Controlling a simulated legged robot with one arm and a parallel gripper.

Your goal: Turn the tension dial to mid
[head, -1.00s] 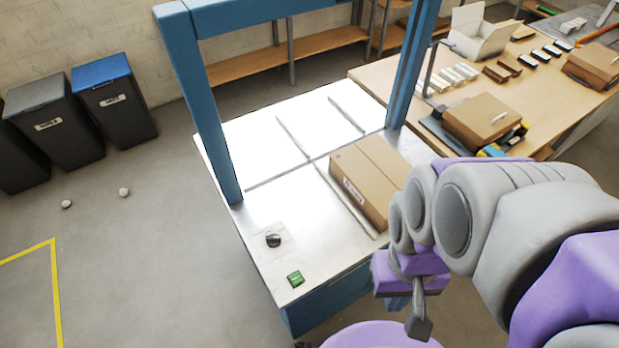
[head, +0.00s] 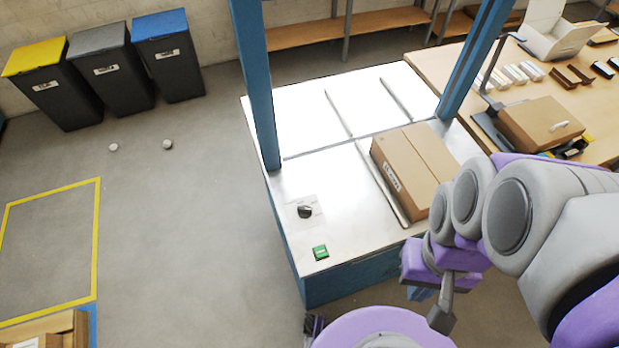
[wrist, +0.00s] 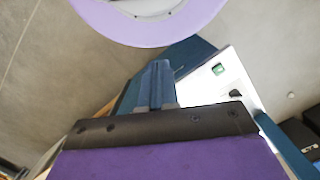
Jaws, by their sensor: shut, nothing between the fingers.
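The tension dial appears to be the black round knob (head: 305,211) on a pale plate at the near left corner of the machine's metal top (head: 330,183). Its pointer setting is too small to read. My gripper (head: 440,318) hangs to the right of the dial, in front of the machine's near side, well apart from the knob. Its fingers (wrist: 158,72) are together and empty in the wrist view.
A green switch (head: 320,252) sits just in front of the dial. A cardboard box (head: 413,170) lies on the metal top to its right. Blue posts (head: 255,90) rise from the machine. Bins (head: 168,55) stand at the back left; open floor lies left of the machine.

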